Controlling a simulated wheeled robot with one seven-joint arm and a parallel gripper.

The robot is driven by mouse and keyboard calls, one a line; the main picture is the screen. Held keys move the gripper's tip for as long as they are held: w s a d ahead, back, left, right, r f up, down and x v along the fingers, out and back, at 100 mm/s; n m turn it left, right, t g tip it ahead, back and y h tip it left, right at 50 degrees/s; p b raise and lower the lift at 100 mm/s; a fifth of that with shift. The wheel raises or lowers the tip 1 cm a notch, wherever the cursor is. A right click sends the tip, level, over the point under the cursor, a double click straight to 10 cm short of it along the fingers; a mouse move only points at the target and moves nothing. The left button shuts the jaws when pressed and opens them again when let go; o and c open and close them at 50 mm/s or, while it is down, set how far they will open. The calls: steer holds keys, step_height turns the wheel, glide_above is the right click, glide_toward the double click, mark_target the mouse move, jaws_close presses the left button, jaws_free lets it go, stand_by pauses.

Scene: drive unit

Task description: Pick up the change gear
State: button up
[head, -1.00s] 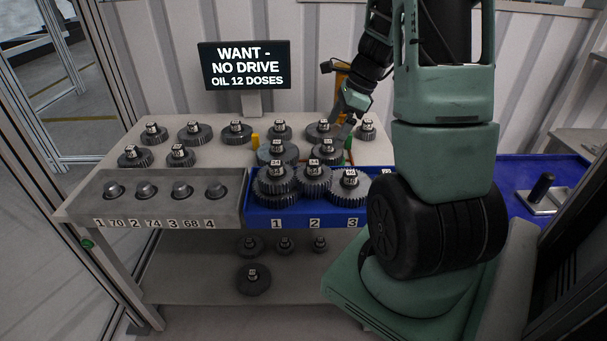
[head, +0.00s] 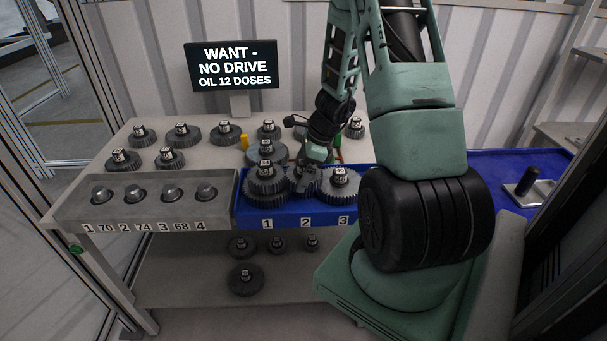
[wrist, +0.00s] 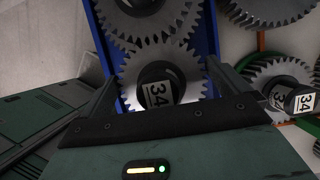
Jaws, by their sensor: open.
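Dark toothed change gears with upright hubs and white labels stand in a blue tray (head: 262,219) with front numbers 1, 2 and 3. My gripper (head: 308,178) is low over the middle of this tray and partly hides a gear (head: 299,186) there. In the wrist view, my gripper (wrist: 160,76) is open, with one finger on each side of a gear's dark hub labelled 34 (wrist: 159,92). Its fingers are not closed on the hub. Other tray gears stand left (head: 265,187) and right (head: 340,188) of my gripper in the head view.
A grey rack (head: 150,212) with several round posts adjoins the tray on the left. More gears (head: 183,134) stand on the table behind, and several lie on the lower shelf. A screen (head: 231,65) reads "WANT - NO DRIVE, OIL 12 DOSES".

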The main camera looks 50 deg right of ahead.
steer(key=shift+w+a+f, duration=0.1)
steer(key=shift+f, duration=0.3)
steer(key=shift+c, duration=0.3)
steer(key=shift+r, duration=0.1)
steer(key=c, duration=1.2)
